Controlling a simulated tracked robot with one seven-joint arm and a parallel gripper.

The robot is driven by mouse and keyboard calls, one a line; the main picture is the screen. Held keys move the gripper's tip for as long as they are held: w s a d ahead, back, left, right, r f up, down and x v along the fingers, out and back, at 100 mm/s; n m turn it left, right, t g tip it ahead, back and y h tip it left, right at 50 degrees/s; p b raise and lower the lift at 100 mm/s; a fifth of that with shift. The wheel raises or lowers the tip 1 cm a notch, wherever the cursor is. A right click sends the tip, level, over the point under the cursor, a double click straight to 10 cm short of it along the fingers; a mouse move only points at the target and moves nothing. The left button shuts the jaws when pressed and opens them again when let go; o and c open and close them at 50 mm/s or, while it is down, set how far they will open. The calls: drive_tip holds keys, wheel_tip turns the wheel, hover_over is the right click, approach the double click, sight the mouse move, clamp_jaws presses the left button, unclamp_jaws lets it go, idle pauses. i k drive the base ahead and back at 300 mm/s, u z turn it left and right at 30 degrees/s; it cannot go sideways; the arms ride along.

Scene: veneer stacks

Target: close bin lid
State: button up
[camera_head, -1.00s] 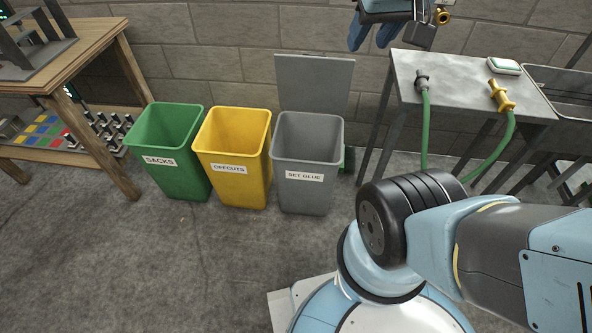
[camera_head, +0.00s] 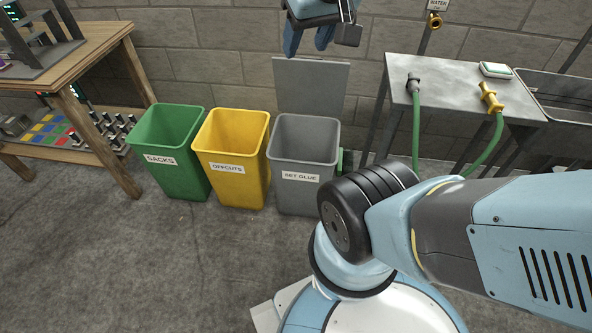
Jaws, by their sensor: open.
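The grey bin (camera_head: 304,191) labelled "SET GLUE" stands on the floor, right of the other two bins. Its grey lid (camera_head: 311,86) is raised upright behind the opening, near the wall. The bin's inside looks empty from here. My gripper (camera_head: 308,45) is at the top of the view, pointing down, above the lid's upper edge in the picture. Its blue fingers are apart with nothing between them. I cannot tell how far in front of the lid it is.
A green bin (camera_head: 175,180) labelled "SACKS" and a yellow bin (camera_head: 235,188) labelled "OFFCUTS" stand open to the left. A metal table (camera_head: 445,80) with green hoses is at right. A wooden workbench (camera_head: 100,45) is at left. Floor in front is clear.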

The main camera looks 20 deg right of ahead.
sight(303, 85)
drive_tip(key=z, duration=0.2)
drive_tip(key=i, duration=0.95)
drive_tip(key=z, duration=0.55)
